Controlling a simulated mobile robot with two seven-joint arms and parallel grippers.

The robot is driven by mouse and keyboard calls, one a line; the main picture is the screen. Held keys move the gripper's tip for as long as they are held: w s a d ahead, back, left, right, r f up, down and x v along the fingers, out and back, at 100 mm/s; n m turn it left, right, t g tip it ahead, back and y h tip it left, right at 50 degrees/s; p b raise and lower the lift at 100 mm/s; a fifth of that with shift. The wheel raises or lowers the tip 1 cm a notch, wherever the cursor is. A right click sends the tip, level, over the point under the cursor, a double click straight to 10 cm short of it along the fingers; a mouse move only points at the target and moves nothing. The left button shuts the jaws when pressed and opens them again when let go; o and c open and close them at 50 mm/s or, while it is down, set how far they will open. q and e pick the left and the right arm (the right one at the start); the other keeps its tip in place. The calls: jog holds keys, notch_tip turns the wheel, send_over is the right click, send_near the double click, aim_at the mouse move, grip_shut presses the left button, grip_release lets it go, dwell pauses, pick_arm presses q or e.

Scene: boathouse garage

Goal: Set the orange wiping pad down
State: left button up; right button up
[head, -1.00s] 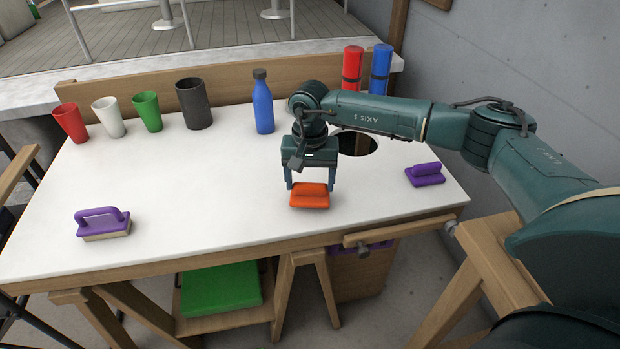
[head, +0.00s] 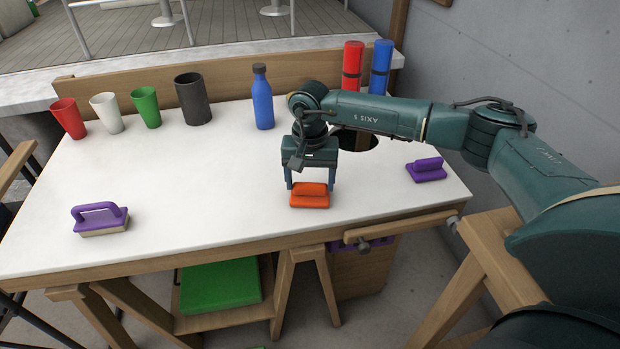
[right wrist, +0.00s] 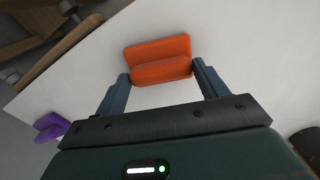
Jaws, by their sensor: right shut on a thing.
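The orange wiping pad (head: 309,200) is at the front middle of the white workbench top (head: 210,205), upright with its handle on top. It looks to be on the surface or very close to it; I cannot tell if it touches. My right gripper (head: 310,186) is above it, with its two fingers shut on the ends of the handle. In the right wrist view the orange wiping pad (right wrist: 158,52) shows between the fingertips of my right gripper (right wrist: 162,78). My left gripper is not in view.
A purple pad (head: 427,171) lies to the right and a purple-handled brush (head: 101,219) to the left. A blue bottle (head: 262,100), several cups (head: 193,100) and two cylinders (head: 352,66) stand along the back. A dark round hole (head: 362,142) is behind my gripper. The centre-left is bare.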

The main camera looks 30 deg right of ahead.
jog(key=o, duration=1)
jog(key=shift+c, duration=0.2)
jog(key=shift+r, duration=0.1)
notch_tip(320, 180, up, 13)
